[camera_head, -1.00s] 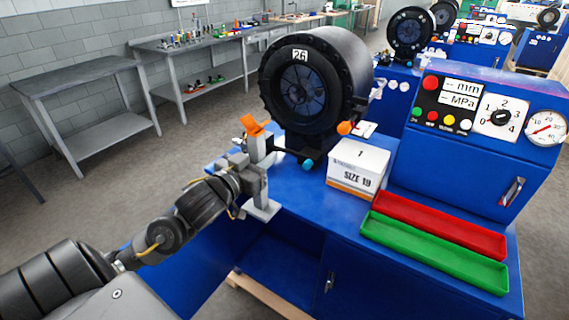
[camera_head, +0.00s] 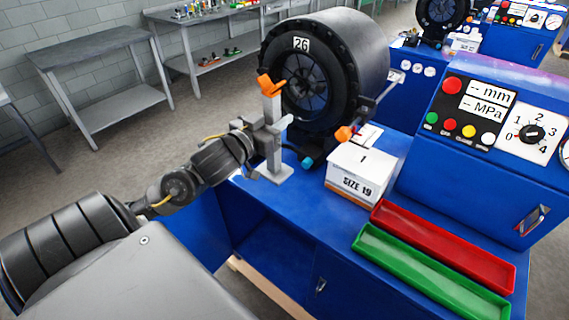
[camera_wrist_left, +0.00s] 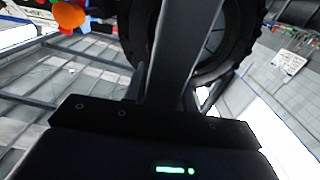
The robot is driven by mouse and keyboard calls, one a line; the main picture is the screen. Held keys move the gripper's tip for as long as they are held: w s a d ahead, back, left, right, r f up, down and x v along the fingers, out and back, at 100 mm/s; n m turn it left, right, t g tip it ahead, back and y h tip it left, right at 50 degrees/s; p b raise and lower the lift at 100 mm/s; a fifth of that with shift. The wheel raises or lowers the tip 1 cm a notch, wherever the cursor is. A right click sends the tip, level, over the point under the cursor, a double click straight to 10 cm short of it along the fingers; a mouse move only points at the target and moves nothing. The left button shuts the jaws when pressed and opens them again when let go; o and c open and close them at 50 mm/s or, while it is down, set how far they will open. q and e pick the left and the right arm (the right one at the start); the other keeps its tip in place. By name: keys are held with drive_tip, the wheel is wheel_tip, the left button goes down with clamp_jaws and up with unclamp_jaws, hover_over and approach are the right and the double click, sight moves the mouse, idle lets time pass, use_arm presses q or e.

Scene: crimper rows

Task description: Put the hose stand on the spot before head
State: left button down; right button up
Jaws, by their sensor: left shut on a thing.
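The hose stand (camera_head: 272,158) is a grey upright post with an orange cradle (camera_head: 269,86) on top and a flat foot plate at the bottom. My left gripper (camera_head: 268,137) is shut on its post from the left. The stand is upright in front of the black crimper head (camera_head: 315,80), marked 26. Its foot (camera_head: 272,174) is at the bench top near the left edge; I cannot tell if it touches. In the left wrist view the post (camera_wrist_left: 172,50) rises between my fingers, with the black head (camera_wrist_left: 215,45) behind it. My right gripper is not in view.
A white SIZE 19 box (camera_head: 358,176), a red tray (camera_head: 444,240) and a green tray (camera_head: 430,270) occupy the blue bench (camera_head: 300,225) to the right. A control panel (camera_head: 490,125) stands behind them. An orange-tipped part (camera_head: 344,133) and a blue-tipped part (camera_head: 307,163) lie near the head.

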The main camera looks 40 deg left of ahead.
use_arm(q)
drive_tip(key=shift+w+a+r, duration=0.15)
drive_tip(key=shift+w+r, duration=0.1)
drive_tip(key=shift+w, duration=0.05)
drive_tip(key=w+a+f+p, duration=0.4)
drive_tip(key=w+a+f, duration=0.4)
drive_tip(key=w+f, duration=0.2)
wheel_tip(320, 180, down, 2)
drive_tip(key=shift+w+f, duration=0.25)
drive_tip(key=shift+w, duration=0.05)
idle(0.4)
drive_tip(key=c, duration=1.4)
unclamp_jaws()
drive_tip(key=shift+f, duration=0.45)
drive_tip(key=shift+c, duration=0.2)
drive_tip(key=o, duration=0.3)
drive_tip(key=shift+s+d+r, duration=0.15)
drive_tip(key=shift+s, duration=0.05)
